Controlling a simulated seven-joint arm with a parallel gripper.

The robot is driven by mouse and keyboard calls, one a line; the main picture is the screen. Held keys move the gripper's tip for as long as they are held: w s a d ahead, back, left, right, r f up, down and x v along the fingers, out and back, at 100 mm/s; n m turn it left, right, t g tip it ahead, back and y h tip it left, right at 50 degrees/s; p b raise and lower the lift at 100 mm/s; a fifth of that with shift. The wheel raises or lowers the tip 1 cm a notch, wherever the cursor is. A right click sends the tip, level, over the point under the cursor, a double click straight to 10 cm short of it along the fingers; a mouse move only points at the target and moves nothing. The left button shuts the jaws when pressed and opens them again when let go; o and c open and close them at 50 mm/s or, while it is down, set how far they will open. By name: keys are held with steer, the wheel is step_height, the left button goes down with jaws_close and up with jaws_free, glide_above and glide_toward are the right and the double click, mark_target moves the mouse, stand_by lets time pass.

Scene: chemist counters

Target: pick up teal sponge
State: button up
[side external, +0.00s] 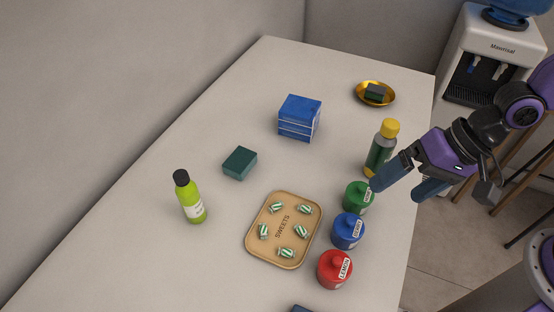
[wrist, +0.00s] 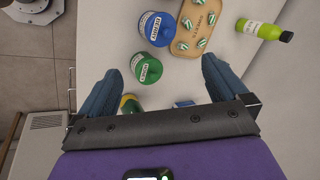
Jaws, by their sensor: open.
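The teal sponge (side external: 239,163) is a dark teal block lying flat on the pale counter, left of centre in the side view. I cannot make it out in the wrist view. My gripper (side external: 400,188) is open and empty at the counter's right edge, well to the right of the sponge. In the wrist view its two blue fingers (wrist: 162,70) are spread wide, with the green jar (wrist: 147,67) showing between them.
Green, blue (side external: 348,231) and red (side external: 335,269) jars and a yellow-capped bottle (side external: 381,150) line the right edge. A sweets tray (side external: 254,252), a lime bottle (side external: 191,199), a blue box (side external: 299,119) and a gold dish (side external: 359,98) holding a dark block surround clear counter.

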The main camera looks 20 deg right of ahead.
steer(key=w+a+f+m+t+y, duration=0.2)
steer(key=w+a+f+m+t, duration=0.15)
steer(key=w+a+m, duration=0.65)
steer(key=m+t+y, duration=0.1)
steer(key=m+t, duration=0.4)
steer(key=m, duration=1)
glide_toward(249, 163)
steer(key=x, duration=0.5)
steer(key=shift+w+r, duration=0.2)
steer(key=shift+f+x, duration=0.2)
steer(key=shift+x, duration=2.4)
steer(key=shift+s+a, duration=0.1)
steer(key=shift+s, duration=0.05)
steer(key=c, duration=0.8)
